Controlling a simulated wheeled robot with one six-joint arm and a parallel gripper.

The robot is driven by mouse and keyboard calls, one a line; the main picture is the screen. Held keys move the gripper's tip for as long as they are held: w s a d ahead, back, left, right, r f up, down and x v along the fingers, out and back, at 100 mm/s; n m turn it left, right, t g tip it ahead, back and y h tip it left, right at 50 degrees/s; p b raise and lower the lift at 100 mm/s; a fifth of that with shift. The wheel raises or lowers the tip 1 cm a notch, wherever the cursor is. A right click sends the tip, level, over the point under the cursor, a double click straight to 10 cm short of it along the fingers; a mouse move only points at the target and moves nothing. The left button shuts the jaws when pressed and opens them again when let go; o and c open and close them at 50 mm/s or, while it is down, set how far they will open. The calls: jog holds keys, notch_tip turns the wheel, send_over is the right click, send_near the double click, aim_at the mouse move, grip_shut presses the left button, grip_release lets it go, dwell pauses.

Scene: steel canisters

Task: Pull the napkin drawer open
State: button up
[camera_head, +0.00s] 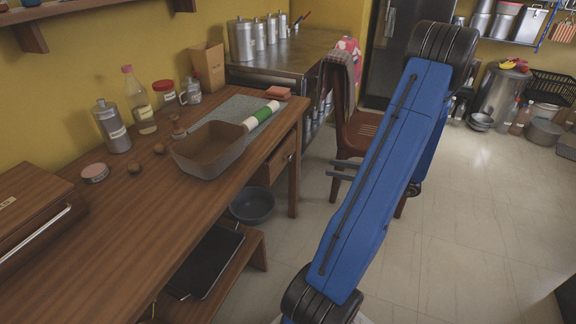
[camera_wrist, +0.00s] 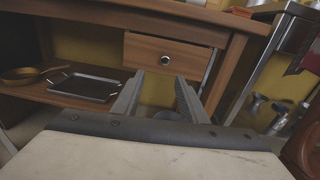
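The wooden drawer (camera_wrist: 145,52) sits under the table top, with a small round metal knob (camera_wrist: 165,60) on its front. In the wrist view the knob appears just beyond and between the fingertips. In the head view my gripper (camera_head: 331,168) is to the right of the drawer front, with a clear gap between. The drawer's contents are hidden.
The wooden table (camera_head: 110,245) carries a bin (camera_head: 208,150), bottles and jars. A lower shelf (camera_wrist: 45,95) holds a pan (camera_wrist: 22,75) and a tray (camera_wrist: 84,86). A dark bowl (camera_head: 252,206) is below the drawer. A chair (camera_head: 362,130) stands close behind my arm.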

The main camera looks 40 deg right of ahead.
aim_at(291, 158)
jog(key=shift+m+t+h, duration=0.5)
jog(key=x, duration=1)
jog(key=f+x, duration=0.1)
jog(key=x, duration=0.4)
jog(key=shift+w, duration=0.45)
jog(key=shift+c, duration=0.3)
grip_shut()
